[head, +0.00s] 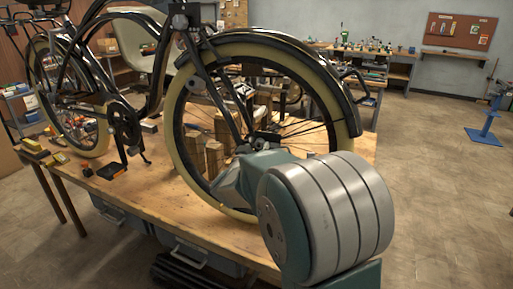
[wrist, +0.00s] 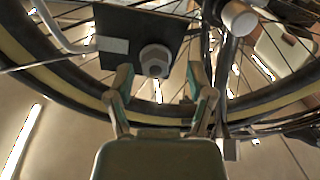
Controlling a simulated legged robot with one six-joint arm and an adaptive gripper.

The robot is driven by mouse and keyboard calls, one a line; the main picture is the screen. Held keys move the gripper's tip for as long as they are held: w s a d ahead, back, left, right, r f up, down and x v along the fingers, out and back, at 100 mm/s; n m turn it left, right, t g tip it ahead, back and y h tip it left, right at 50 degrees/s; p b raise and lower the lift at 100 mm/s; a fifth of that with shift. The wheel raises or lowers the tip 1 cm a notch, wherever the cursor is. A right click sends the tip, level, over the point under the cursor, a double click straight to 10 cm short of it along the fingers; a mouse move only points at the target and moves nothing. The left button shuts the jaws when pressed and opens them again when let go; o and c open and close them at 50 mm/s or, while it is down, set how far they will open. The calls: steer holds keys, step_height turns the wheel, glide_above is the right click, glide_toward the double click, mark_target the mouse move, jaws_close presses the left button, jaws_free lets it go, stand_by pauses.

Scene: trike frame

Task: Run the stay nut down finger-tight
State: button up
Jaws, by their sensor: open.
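The stay nut (wrist: 154,60) is a grey hex nut in the wrist view, set against a dark flat plate (wrist: 116,24) beside the wheel. My gripper (wrist: 158,77) is open, with one fingertip to the left of the nut and one to the right, both a little lower in the picture. There is a visible gap between each finger and the nut, and nothing is held. How far the fingertips stand from the nut in depth is hard to tell. In the head view my own arm hides the gripper and the nut near the front wheel's hub.
The trike's front wheel (head: 177,141), with cream tyre and black fender (head: 318,83), stands over the wooden bench (head: 150,185). Wooden blocks (head: 214,157) stand behind the wheel. A silver rounded part (wrist: 239,18) and a dark frame tube (wrist: 226,65) are close right of my fingers.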

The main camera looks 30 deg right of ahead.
steer(key=shift+w+d, duration=0.15)
steer(key=shift+d, duration=0.2)
steer(key=shift+c, duration=0.3)
jaws_close()
